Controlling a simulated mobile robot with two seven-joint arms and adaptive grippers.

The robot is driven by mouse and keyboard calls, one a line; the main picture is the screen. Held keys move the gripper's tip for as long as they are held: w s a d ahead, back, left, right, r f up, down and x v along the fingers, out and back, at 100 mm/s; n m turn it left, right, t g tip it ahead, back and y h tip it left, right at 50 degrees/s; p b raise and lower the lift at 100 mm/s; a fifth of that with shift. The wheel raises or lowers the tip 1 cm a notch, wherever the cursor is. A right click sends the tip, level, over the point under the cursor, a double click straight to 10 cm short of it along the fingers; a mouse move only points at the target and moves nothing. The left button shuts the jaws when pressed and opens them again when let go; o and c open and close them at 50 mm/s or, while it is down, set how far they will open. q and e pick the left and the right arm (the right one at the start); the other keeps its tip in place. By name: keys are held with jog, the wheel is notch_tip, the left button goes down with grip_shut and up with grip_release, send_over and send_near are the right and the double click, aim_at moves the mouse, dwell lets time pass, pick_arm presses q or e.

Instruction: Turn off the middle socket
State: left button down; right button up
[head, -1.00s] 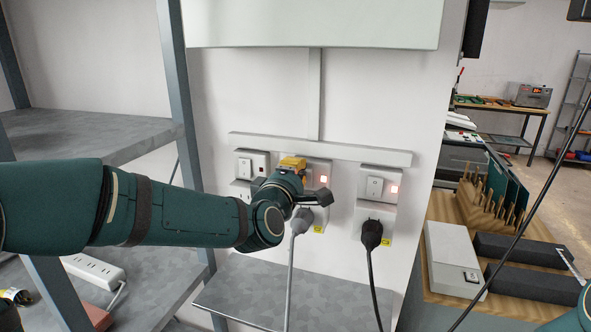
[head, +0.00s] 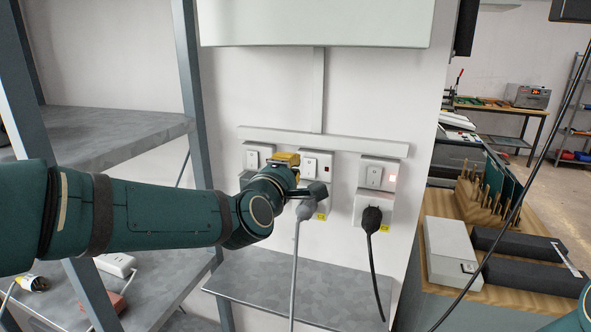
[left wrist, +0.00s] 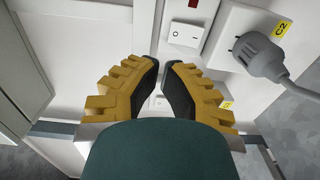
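The middle socket's white switch plate (head: 317,166) is on the wall, with a grey plug below it. Its indicator is dark. The left wrist view shows its rocker switch (left wrist: 186,35), dark red indicator (left wrist: 193,3) and the grey plug (left wrist: 262,58) beside a yellow C2 label. My left gripper (head: 292,158) is just left of that switch in the head view. In the left wrist view its yellow, black-padded fingers (left wrist: 163,66) have a narrow gap between them, hold nothing and look apart from the switch. My right gripper is not in view.
The left socket (head: 258,155) is partly hidden behind my gripper. The right socket (head: 378,174) has a lit indicator and a black plug (head: 371,219). A grey shelf (head: 290,285) lies below the sockets, and a metal rack (head: 187,90) stands at the left.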

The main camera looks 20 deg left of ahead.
pick_arm(q)
jog(key=s, duration=0.6)
jog(key=shift+a+r, duration=0.15)
jog(key=shift+r, duration=0.05)
jog(key=shift+s, duration=0.1)
